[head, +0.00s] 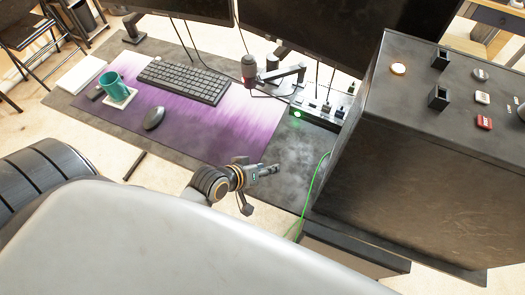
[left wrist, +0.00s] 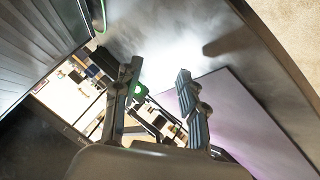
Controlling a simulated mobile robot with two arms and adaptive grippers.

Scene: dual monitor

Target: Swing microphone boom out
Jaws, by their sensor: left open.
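A dark microphone (head: 248,68) stands upright over the back right of the desk mat, on a jointed black boom (head: 280,74) that reaches right towards a base beside a monitor. My left gripper (head: 260,180) is over the front of the desk, near the mat's front right corner, well in front of the microphone and not touching it. In the left wrist view its two fingers (left wrist: 157,85) are spread with nothing gripped. Dark parts and a green spot show beyond the fingers there; I cannot tell whether the boom is among them. My right gripper is not in view.
A tall dark cabinet (head: 400,130) with buttons stands right of the desk. A control box (head: 316,112) with a green light sits near the boom. A green cable (head: 317,180) hangs beside the cabinet. Keyboard (head: 185,80), mouse (head: 154,117) and teal mug (head: 114,84) lie left. The mat's right part is clear.

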